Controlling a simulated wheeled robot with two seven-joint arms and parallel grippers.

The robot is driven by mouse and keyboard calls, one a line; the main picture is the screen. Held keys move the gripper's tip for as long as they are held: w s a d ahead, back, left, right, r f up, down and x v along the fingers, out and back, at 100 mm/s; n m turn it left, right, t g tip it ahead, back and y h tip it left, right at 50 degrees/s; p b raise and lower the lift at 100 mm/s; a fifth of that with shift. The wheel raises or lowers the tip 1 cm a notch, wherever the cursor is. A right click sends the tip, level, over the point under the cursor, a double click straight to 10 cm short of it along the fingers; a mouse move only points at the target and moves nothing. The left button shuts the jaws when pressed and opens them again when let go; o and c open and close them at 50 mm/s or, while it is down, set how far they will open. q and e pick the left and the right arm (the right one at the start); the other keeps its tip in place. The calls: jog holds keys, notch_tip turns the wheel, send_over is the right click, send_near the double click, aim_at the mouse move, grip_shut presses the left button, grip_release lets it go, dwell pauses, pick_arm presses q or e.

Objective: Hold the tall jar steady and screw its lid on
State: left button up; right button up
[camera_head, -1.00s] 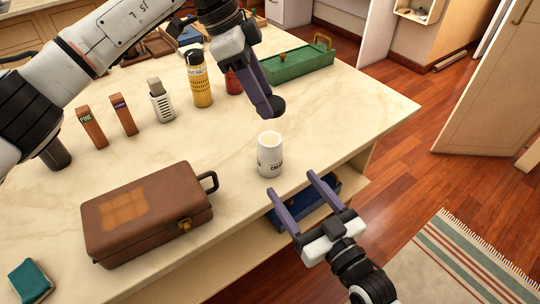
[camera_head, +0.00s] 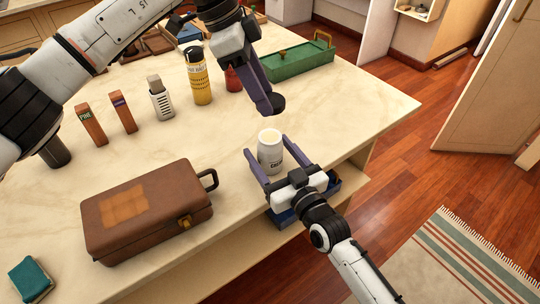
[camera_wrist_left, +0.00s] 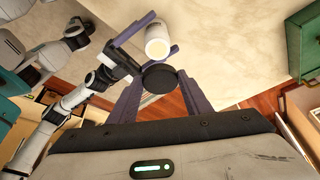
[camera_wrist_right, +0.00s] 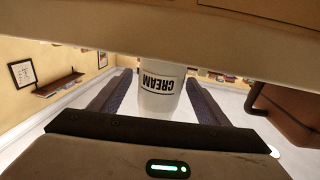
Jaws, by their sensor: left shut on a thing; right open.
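The tall white jar (camera_head: 270,155) stands upright and open-topped on the marble table near its front edge. It also shows in the left wrist view (camera_wrist_left: 157,42), and its CREAM label shows in the right wrist view (camera_wrist_right: 160,88). My left gripper (camera_head: 274,107) is above and beyond the jar, shut on the black round lid (camera_head: 278,104). The lid also shows between its fingers in the left wrist view (camera_wrist_left: 159,77). My right gripper (camera_head: 266,153) is open, its fingers on either side of the jar. I cannot tell whether they touch it.
A brown case (camera_head: 148,210) stands to the left of the jar. A yellow bottle (camera_head: 200,78), a grey-and-white bottle (camera_head: 160,101) and a green box (camera_head: 297,63) stand farther back. A blue tray (camera_head: 284,220) sits below the table's front edge. The tabletop right of the jar is clear.

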jog(key=c, duration=1.6)
pick_arm(q)
send_over(270, 136)
jog(key=a, duration=0.2)
jog(key=shift+d+f, duration=0.15)
jog(key=shift+f, duration=2.3)
jog(key=shift+f, duration=0.9)
jog(key=shift+f, duration=0.55)
pick_arm(e)
grip_shut()
pick_arm(q)
jog(key=shift+w+m+g, duration=0.2)
jog(key=shift+m+g, duration=0.4)
jog(key=shift+m, duration=1)
